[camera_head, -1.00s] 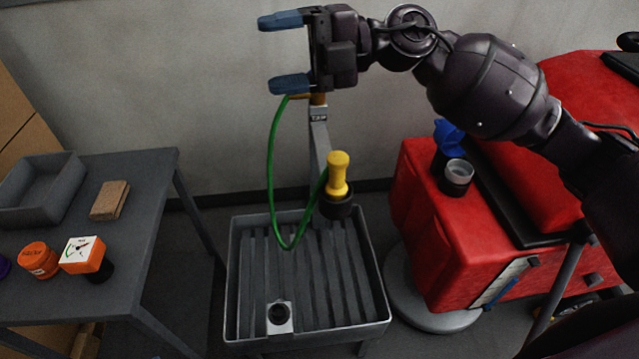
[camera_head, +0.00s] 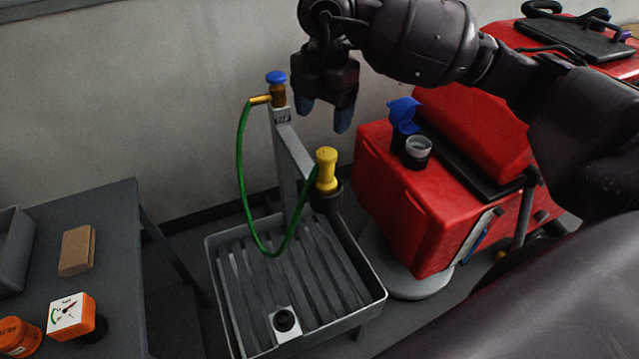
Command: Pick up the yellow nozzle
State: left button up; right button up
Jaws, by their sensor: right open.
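The yellow nozzle (camera_head: 326,171) stands upright in a dark round holder (camera_head: 327,198) on the post of the grey tap stand. A green hose (camera_head: 240,168) runs from the brass tap, loops down over the basin and rises to the nozzle. My right gripper (camera_head: 323,117) is open and empty. It points downward, and in the picture its blue-grey fingertips are just above the nozzle, apart from it. My left gripper is not in view.
The tap with a blue knob (camera_head: 276,78) stands left of my gripper. Below is a slatted grey basin (camera_head: 215,262). A red scrubber machine (camera_head: 400,205) stands close at right. A grey table (camera_head: 118,225) with a brown block and orange gauge is at left.

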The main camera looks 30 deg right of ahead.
aim_at(327, 152)
jog(key=shift+s+d+m, duration=0.15)
jog(key=shift+d+m, duration=0.15)
jog(key=shift+d, duration=0.05)
jog(key=shift+f, duration=0.15)
notch_tip(327, 152, down, 5)
jog(key=shift+a+f, duration=0.15)
jog(key=shift+f, duration=2.65)
jog(key=c, duration=1)
jog(key=shift+c, duration=0.2)
